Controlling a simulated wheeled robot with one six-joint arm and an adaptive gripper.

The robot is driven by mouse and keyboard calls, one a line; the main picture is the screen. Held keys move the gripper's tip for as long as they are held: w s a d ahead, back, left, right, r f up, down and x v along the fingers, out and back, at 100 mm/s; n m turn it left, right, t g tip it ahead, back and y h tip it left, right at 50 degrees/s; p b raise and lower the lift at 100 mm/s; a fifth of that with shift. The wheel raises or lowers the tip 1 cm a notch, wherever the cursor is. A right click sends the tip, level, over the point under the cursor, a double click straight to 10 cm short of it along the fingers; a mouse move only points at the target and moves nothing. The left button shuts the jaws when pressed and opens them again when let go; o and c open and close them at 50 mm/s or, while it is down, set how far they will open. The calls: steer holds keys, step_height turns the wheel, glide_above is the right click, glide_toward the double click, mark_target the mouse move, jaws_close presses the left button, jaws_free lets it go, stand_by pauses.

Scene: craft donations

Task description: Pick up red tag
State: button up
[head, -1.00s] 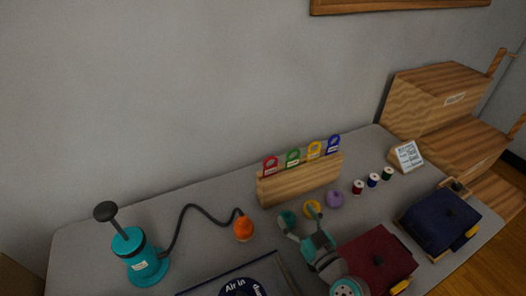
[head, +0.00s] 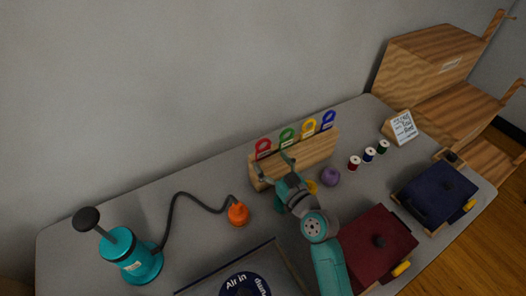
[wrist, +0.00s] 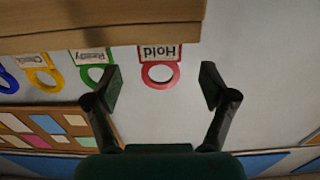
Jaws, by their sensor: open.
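The red tag (head: 263,148) stands at the left end of a wooden rack (head: 300,161), in line with a green tag (head: 287,137), a yellow tag (head: 309,127) and a blue tag (head: 328,119). In the wrist view the red tag (wrist: 160,76) has a ring and a "Hold" label; its base is hidden by the rack (wrist: 100,25). My gripper (head: 272,166) is open in front of the rack's left part. In the wrist view my gripper (wrist: 161,88) has one finger on each side of the red tag, apart from it.
In the wrist view the green tag (wrist: 89,75) lies close beside the left finger. A purple ball (head: 331,177), several thread spools (head: 369,155), a maroon box (head: 375,245), a navy box (head: 436,193) and a teal pump (head: 130,257) with an orange bulb (head: 238,214) stand on the table.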

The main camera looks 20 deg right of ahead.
mark_target(264, 152)
steer(key=shift+w+a, duration=0.25)
steer(key=shift+w, duration=0.9)
steer(key=shift+w+a, duration=0.2)
steer(key=shift+w, duration=0.95)
steer(key=c, duration=0.9)
